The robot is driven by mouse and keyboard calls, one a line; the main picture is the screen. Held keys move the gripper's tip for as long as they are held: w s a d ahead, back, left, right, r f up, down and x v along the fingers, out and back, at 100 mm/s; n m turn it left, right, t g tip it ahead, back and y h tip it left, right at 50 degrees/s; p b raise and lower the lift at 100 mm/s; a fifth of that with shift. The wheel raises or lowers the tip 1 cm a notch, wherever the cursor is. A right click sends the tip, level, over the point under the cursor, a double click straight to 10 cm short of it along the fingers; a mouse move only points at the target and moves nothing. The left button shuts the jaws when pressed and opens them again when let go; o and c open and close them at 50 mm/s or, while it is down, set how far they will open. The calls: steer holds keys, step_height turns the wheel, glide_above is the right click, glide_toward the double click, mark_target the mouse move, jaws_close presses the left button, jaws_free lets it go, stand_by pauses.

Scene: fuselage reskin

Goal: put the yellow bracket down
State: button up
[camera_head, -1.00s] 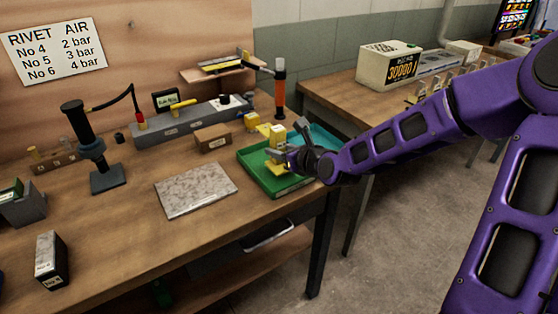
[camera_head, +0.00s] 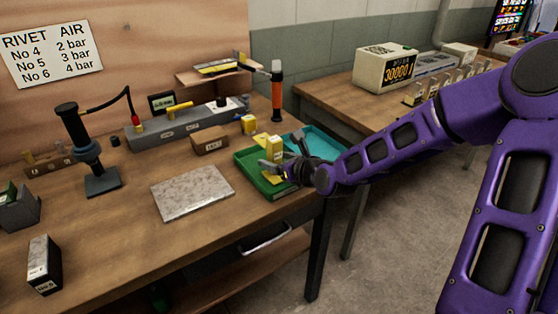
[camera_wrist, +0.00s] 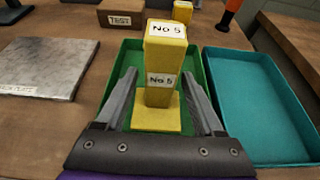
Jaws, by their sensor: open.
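The yellow bracket (camera_wrist: 160,85) has an upright block with "No 5" labels and a flat foot towards my gripper. It stands upright over the green tray (camera_wrist: 197,62), its foot apparently down on the tray floor. In the head view the bracket (camera_head: 274,148) shows above the green tray (camera_head: 268,191), partly hidden by my gripper. My gripper (camera_wrist: 159,82) is open, with one finger on each side of the bracket and a gap visible on both sides. In the head view my gripper (camera_head: 286,159) is low over the tray.
A teal tray (camera_wrist: 258,105) lies right of the green one. A grey metal plate (camera_head: 193,192) lies to the left. An orange-handled hammer (camera_head: 277,95) stands at the back.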

steer(key=shift+s+d+r, duration=0.3)
steer(key=shift+r, duration=0.05)
steer(key=p+v, duration=0.4)
steer(key=v, duration=0.5)
steer(key=shift+s+d+r, duration=0.1)
steer(key=shift+s, duration=0.05)
steer(key=shift+p+v, duration=0.4)
steer(key=shift+v, duration=0.45)
